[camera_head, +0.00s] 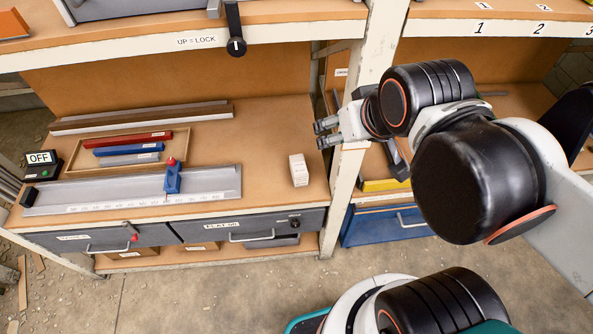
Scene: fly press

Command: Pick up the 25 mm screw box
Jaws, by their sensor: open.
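A small white box (299,170) stands on the wooden bench top, near its right front corner. Its label is too small to read, so I cannot tell from print whether it is the 25 mm screw box. My gripper (321,134) is open and empty, with its fingers pointing left. In the picture it appears above and to the right of the white box, apart from it, in front of the pale bench post.
A grey measuring rail (110,193) with a blue slider (172,178) lies left of the box. Behind it, a shallow tray (185,140) holds red, blue and grey bars. A pale upright post (345,190) borders the bench on the right. Bare bench top surrounds the box.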

